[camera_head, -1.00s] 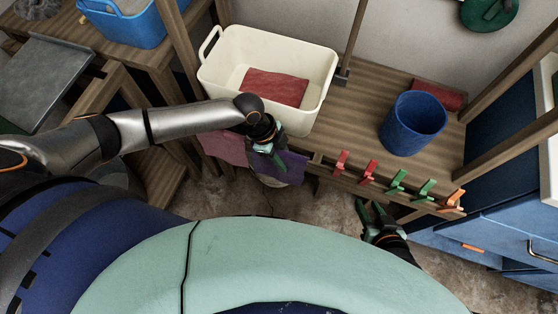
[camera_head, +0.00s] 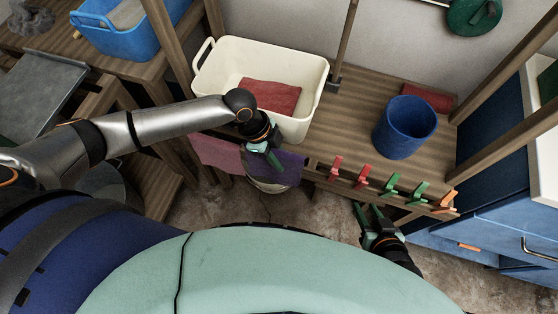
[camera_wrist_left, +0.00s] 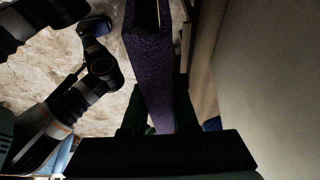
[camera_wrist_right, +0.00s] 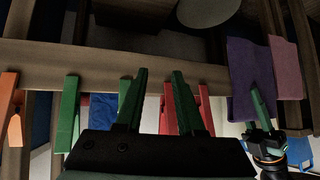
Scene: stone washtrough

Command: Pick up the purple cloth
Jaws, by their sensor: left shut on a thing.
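The purple cloth (camera_head: 284,170) hangs over the front rail of the wooden bench, just right of a pink cloth (camera_head: 218,156). My left gripper (camera_head: 272,157) is at the purple cloth's upper part and is shut on it. In the left wrist view the purple cloth (camera_wrist_left: 152,65) runs between the two fingers. In the right wrist view the purple cloth (camera_wrist_right: 246,80) hangs on the rail beside the pink cloth (camera_wrist_right: 285,68), with my left gripper at it. My right gripper (camera_head: 367,212) is open and empty, below the rail near the pegs.
A cream tub (camera_head: 215,80) with a red cloth (camera_head: 270,95) inside stands behind my left gripper. A blue bucket (camera_head: 405,128) stands on the bench to the right. Several red, green and orange pegs (camera_head: 390,187) line the rail. Blue drawers (camera_head: 500,225) stand at the right.

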